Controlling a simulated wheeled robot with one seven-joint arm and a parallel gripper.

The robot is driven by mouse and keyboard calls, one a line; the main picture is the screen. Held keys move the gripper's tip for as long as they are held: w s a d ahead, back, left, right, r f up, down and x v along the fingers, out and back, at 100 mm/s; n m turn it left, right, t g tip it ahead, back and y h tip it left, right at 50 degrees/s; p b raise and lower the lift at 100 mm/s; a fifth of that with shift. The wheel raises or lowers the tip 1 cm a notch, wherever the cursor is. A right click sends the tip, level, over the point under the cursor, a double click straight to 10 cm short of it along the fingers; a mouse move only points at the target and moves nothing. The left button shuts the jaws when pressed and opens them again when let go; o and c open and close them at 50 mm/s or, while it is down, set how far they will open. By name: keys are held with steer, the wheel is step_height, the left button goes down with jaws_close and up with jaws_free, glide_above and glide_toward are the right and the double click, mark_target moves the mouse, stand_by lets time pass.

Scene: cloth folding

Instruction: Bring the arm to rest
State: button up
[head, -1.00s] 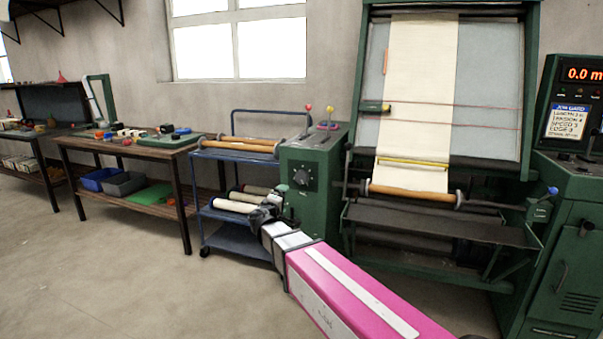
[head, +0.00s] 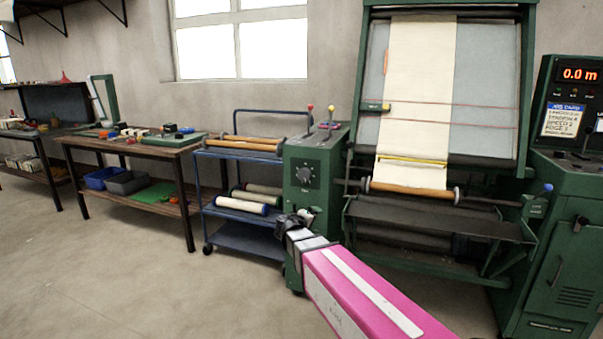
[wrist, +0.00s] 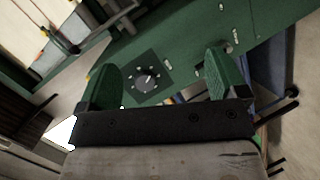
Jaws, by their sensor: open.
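My pink arm reaches in from the bottom right of the head view. My gripper (head: 292,222) is at its far end, in front of the green control box, and looks small and dark there. In the wrist view my gripper (wrist: 160,80) shows two green-padded fingers spread wide apart with nothing between them. The green control box (head: 312,165) with its black dial stands beyond the fingers. The dial (wrist: 146,79) appears between the fingers in the wrist view. I cannot tell the exact gap between the fingers and the box.
A blue trolley (head: 240,238) with several rolls stands left of my gripper. The green cloth machine (head: 440,215) with cream cloth (head: 418,100) is behind my arm. A wooden workbench (head: 130,150) holds small items at left. The floor (head: 120,270) at front left is clear.

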steer(key=s+d+f+m+g+y, duration=0.1)
steer(key=s+d+f+m+g, duration=0.3)
steer(key=s+d+f+g, duration=0.5)
steer(key=s+d+f+m+g+y, duration=0.1)
steer(key=s+d+f+m+y, duration=0.1)
steer(key=s, duration=0.4)
steer(key=s+d+f+m+g+y, duration=0.2)
steer(key=s+d+f+y, duration=0.2)
steer(key=s+f+y, duration=0.1)
steer(key=shift+s+f, duration=0.4)
steer(key=shift+f, duration=0.25)
